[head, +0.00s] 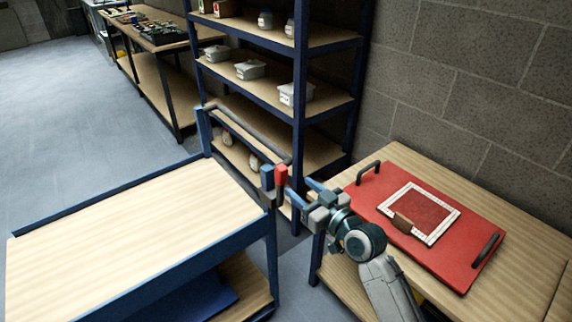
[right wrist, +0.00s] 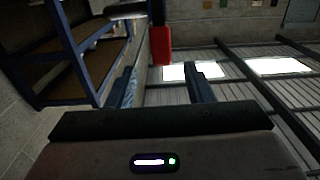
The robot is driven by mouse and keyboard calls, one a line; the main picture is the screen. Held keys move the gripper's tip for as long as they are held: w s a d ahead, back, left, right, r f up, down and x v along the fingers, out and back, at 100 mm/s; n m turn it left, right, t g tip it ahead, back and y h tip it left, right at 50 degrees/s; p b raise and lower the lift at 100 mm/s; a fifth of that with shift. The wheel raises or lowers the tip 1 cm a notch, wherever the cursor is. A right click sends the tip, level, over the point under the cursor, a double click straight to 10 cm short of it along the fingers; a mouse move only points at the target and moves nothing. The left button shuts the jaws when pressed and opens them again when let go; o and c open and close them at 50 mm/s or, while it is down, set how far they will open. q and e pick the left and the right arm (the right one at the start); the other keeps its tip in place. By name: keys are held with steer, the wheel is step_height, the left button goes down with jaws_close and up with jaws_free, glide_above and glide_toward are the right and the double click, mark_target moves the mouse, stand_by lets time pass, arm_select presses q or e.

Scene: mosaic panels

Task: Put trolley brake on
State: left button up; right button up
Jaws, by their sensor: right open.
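The trolley (head: 120,215) has a wooden top and blue frame and stands at the left. At its right corner, near the end of the dark push handle (head: 250,134), is an upright red lever (head: 281,175) beside a blue and grey fitting (head: 267,178). My right gripper (head: 300,190) is open and empty, just right of the red lever. In the right wrist view the red lever (right wrist: 161,46) shows ahead, between the directions of the two fingers (right wrist: 164,80). I cannot tell whether any finger touches it. My left gripper is not in view.
A wooden bench (head: 400,160) at the right carries a red board (head: 450,250) with handles and a framed mosaic panel (head: 425,205). A blue-framed shelf (head: 299,110) with white boxes stands behind the trolley, against a block wall. Open floor (head: 70,110) lies to the left.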

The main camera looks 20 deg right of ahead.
mark_target(285, 175)
steer(key=p+x, duration=0.2)
steer(key=x, duration=0.7)
steer(key=shift+w+a, duration=0.15)
steer(key=shift+w, duration=0.1)
steer(key=shift+w+a+f, duration=0.1)
steer(key=shift+w+a, duration=0.05)
steer(key=shift+w, duration=0.25)
jaws_close()
